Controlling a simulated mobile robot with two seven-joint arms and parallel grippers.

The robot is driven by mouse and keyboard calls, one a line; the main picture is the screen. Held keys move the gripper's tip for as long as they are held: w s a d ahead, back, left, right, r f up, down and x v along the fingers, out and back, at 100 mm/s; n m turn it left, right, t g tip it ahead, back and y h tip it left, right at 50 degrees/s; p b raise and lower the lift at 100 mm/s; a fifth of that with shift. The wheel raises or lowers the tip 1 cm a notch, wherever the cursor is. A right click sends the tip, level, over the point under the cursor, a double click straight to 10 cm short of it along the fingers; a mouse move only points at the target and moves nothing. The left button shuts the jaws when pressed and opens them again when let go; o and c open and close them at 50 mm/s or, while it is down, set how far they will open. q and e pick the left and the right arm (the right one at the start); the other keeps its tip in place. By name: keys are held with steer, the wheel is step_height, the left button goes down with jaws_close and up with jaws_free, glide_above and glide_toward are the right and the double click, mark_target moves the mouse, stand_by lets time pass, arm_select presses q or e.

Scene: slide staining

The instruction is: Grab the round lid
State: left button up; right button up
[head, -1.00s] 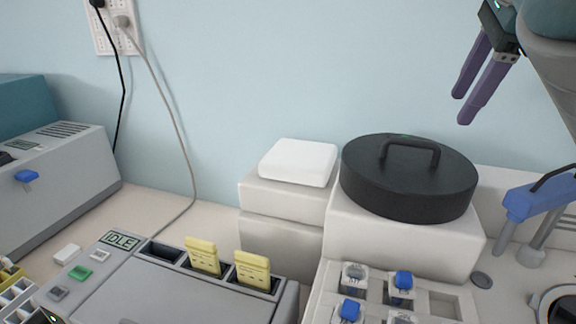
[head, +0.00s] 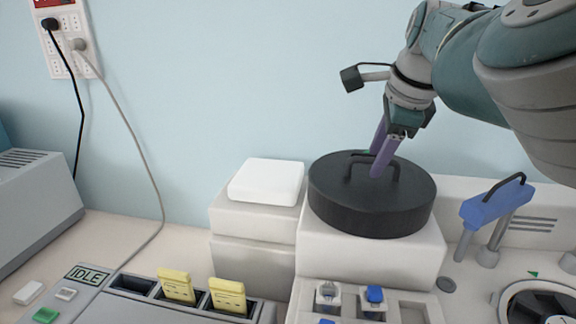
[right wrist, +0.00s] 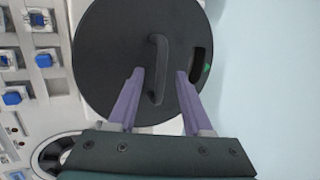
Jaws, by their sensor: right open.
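The round lid (head: 335,199) is a black disc with an arched handle (head: 394,172) on top. It rests on a white block in the head view. It also shows from above in the right wrist view (right wrist: 115,50). My right gripper (head: 378,164) is over the lid at the handle. Its two purple fingers are open, one on each side of the handle in the right wrist view (right wrist: 160,75). I cannot tell whether a finger touches the handle. My left gripper is not in view.
A white block (head: 430,245) supports the lid. A smaller white box (head: 266,181) stands left of it. The wall is close behind.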

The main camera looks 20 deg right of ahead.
steer(key=shift+f, duration=0.1)
jaws_close()
stand_by(0.3)
stand_by(1.1)
